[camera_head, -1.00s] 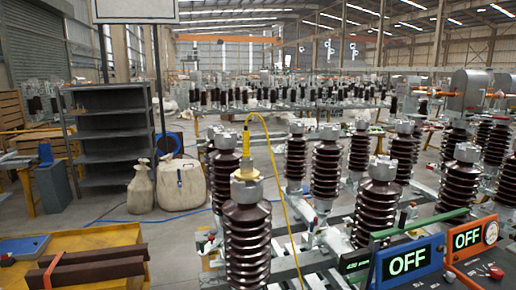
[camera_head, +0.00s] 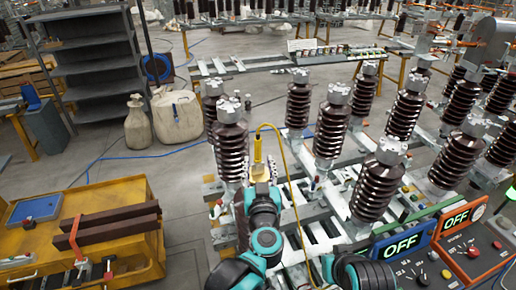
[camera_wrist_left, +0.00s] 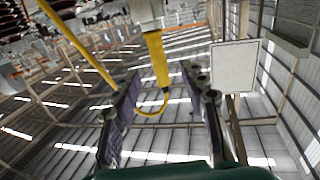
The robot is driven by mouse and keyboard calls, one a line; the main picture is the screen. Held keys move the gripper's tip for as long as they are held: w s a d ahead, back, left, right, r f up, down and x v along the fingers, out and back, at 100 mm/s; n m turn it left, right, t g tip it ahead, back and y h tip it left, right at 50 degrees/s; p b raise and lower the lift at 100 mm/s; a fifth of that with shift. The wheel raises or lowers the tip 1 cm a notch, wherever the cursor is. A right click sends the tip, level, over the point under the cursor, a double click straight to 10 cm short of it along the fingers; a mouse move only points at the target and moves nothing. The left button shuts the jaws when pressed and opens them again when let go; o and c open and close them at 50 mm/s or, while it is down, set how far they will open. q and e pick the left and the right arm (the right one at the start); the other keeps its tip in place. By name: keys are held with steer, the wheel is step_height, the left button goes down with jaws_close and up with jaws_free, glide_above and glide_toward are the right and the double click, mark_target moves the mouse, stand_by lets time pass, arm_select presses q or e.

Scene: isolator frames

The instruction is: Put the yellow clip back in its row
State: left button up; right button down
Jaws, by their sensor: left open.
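The yellow clip (camera_head: 258,150) stands upright with its yellow cable (camera_head: 285,165) looping over to the right and down. It appears to be on the front insulator, which is mostly hidden behind my left arm. My left gripper (camera_head: 262,172) is open just below and in front of the clip. In the left wrist view the yellow clip (camera_wrist_left: 157,58) shows between the lines of the two spread fingers (camera_wrist_left: 160,90), with its cable curling below. I cannot tell whether the fingers touch it. My right gripper is not in view.
Brown ribbed insulators (camera_head: 230,145) with metal caps stand in rows on a grey frame, close beside my left gripper. Panels reading OFF (camera_head: 402,245) stand at the lower right. A yellow cart (camera_head: 130,190) with dark bars is at the left.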

mark_target(258, 152)
arm_select(q)
steer(key=w+p, duration=0.1)
steer(key=w, duration=0.6)
steer(key=shift+w+a, duration=0.1)
steer(key=shift+a, duration=0.05)
jaws_close()
